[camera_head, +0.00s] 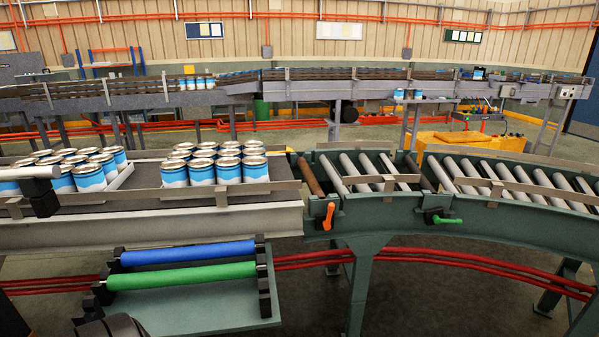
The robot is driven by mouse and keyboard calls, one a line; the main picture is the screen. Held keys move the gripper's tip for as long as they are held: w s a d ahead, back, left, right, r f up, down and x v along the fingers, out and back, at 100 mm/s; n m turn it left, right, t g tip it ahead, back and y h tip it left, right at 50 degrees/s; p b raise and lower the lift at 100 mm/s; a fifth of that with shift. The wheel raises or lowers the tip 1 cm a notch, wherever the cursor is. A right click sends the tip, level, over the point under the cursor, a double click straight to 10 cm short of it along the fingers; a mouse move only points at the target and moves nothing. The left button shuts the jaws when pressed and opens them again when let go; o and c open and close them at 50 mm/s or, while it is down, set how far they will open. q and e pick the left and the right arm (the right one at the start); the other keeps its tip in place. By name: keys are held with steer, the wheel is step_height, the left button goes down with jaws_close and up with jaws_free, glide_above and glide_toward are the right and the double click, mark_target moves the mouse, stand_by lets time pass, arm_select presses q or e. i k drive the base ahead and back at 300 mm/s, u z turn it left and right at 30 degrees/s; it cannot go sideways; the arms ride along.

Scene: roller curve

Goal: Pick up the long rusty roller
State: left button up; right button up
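A rusty brown roller (309,176) lies in the green roller conveyor (345,214), at the left end of its curve. It slants from back left to front right, between the conveyor's side rails, beside pale metal rollers (330,174). Its near end is close to the front rail, just above an orange lever (328,216). How its ends are seated cannot be made out. No gripper can be made out in the head view, and nothing is seen touching the rusty roller.
A blue roller (188,253) and a green roller (181,275) rest in black holders on a lower shelf (215,314). Several blue-and-white cans (229,171) stand on the left belt. A green lever (446,220) sticks out from the front rail. Red pipes run below.

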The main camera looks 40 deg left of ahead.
mark_target(313, 185)
steer(key=u, duration=0.5)
steer(key=i, duration=0.95)
steer(key=u, duration=0.8)
